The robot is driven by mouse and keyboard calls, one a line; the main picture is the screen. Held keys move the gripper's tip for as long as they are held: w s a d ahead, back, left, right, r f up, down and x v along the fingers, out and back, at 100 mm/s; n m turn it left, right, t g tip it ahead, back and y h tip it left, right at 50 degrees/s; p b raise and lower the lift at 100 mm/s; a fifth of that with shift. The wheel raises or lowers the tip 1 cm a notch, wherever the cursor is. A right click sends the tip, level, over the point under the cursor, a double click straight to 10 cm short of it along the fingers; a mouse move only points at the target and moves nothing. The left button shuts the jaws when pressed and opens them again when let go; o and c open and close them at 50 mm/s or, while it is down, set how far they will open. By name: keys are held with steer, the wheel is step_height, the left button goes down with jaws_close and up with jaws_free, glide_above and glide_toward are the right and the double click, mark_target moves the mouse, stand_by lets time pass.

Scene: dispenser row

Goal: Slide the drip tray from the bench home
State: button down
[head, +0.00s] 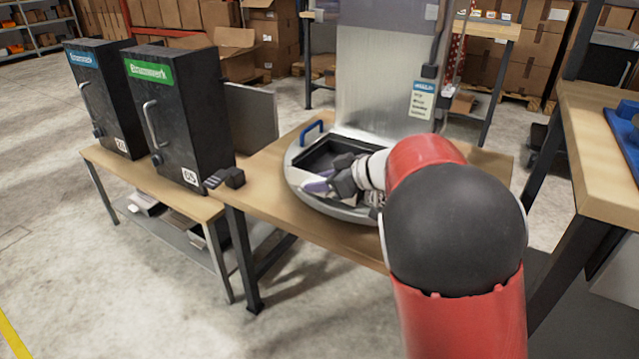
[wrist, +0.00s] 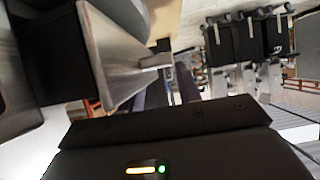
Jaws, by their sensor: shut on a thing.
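A dispenser (head: 385,65) with a tall brushed-metal body and a rounded grey base (head: 298,172) stands on the wooden bench (head: 262,185). A dark rectangular recess (head: 325,150) is in the base. My gripper (head: 328,182) is low over the front left of the base, jaws shut. A pale purple-grey part (head: 316,187) shows at its tip. In the wrist view a grey sloping metal piece with a short tab, seemingly the drip tray (wrist: 118,40), is close to the fingers. My wrist hides much of the tray and its seating in the base.
A blue handle (head: 311,131) rises at the base's left rim. A small black block (head: 233,177) lies at the bench's left edge. Two black cabinets (head: 175,115) stand on a lower table to the left. Another bench (head: 600,150) is on the right. Cardboard boxes fill the back.

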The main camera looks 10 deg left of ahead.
steer(key=shift+w+d, duration=0.25)
steer(key=shift+w, duration=0.25)
steer(key=shift+w+d, duration=0.2)
steer(key=shift+w, duration=0.3)
steer(key=c, duration=0.9)
jaws_free()
steer(key=shift+s, duration=0.1)
